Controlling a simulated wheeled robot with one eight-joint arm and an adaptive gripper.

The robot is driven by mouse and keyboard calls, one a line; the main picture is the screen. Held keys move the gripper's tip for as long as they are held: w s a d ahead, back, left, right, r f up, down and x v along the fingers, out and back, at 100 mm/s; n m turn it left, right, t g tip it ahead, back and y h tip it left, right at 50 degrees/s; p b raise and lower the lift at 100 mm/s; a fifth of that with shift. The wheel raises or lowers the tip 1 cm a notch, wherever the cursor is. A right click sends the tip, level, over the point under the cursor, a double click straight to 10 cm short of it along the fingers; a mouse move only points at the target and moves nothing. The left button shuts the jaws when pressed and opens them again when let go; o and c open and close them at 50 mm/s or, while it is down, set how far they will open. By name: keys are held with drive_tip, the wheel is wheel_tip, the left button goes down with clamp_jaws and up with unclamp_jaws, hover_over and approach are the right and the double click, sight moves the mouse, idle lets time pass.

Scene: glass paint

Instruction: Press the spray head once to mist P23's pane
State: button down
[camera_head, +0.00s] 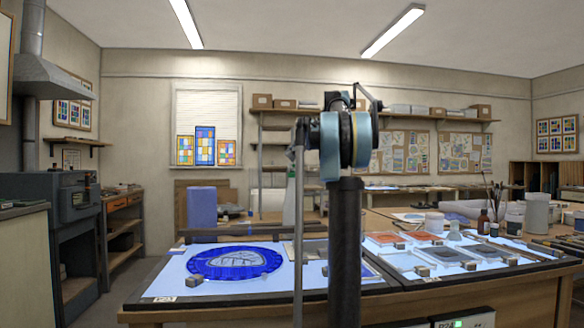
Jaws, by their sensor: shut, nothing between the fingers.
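A pale bottle with a green top (289,208) stands beyond the light table, partly hidden behind a thin grey rod; its spray head is too small to make out. A round, deep blue glass pane with a pale design (235,262) lies flat on the lit left part of the table. My arm rises through the middle of the view and hides part of the table. My gripper is not visible.
The light table (150,290) fills the front. On its right half lie orange and grey panes (390,238), with small blocks around them. Jars, a brush pot and a dark bottle (483,222) crowd the right. A blue block-like object (202,207) stands behind the round pane.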

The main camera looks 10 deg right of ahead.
drive_tip(key=shift+f, duration=0.75)
idle(1.2)
drive_tip(key=shift+r, duration=1.15)
drive_tip(key=shift+a+r, duration=0.1)
drive_tip(key=shift+r, duration=2.4)
